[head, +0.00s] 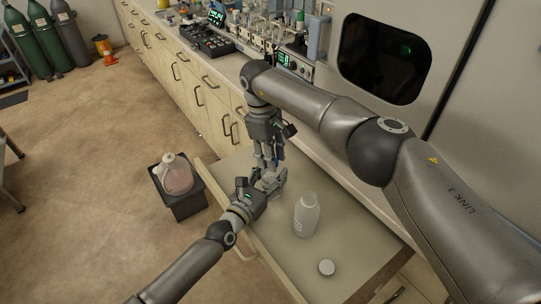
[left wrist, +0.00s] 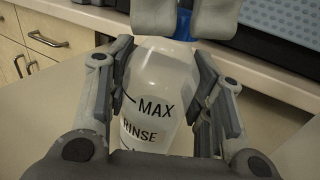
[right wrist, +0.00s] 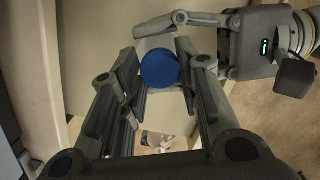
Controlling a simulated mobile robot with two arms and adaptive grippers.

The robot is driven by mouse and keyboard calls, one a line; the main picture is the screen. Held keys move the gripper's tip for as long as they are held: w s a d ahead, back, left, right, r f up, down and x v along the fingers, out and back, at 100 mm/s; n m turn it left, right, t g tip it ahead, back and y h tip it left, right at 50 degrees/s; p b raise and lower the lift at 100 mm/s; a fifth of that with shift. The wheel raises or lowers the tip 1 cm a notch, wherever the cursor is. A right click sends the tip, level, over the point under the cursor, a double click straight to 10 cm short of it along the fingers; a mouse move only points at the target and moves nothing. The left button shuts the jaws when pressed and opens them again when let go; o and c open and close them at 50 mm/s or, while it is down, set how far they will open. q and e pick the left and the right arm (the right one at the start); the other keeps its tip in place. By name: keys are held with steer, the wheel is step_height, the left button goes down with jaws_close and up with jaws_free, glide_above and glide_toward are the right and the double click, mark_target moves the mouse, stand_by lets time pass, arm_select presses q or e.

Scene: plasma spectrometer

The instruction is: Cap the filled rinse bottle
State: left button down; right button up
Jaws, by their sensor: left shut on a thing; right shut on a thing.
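The rinse bottle, translucent with MAX and RINSE markings (left wrist: 155,115), is between the fingers of my left gripper (head: 268,186), which is shut on it above the pull-out surface. My right gripper (head: 266,164) points down from above, shut on a round blue cap (right wrist: 159,68). A sliver of blue shows between its fingertips at the bottle's top end in the left wrist view (left wrist: 188,62). The bottle's mouth is hidden, so I cannot tell whether the cap touches it. My left gripper also shows beside the cap in the right wrist view (right wrist: 185,22).
A second white bottle (head: 306,216) stands on the pull-out surface (head: 290,255), with a loose white cap (head: 326,268) in front of it. A jug of pinkish liquid (head: 176,176) stands on a dark box (head: 187,205) at left. Instruments (head: 208,40) line the counter behind.

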steer(key=shift+m, duration=0.4)
steer(key=o, duration=0.6)
steer(key=shift+o, duration=0.2)
steer(key=shift+r, duration=2.3)
steer(key=shift+c, duration=0.2)
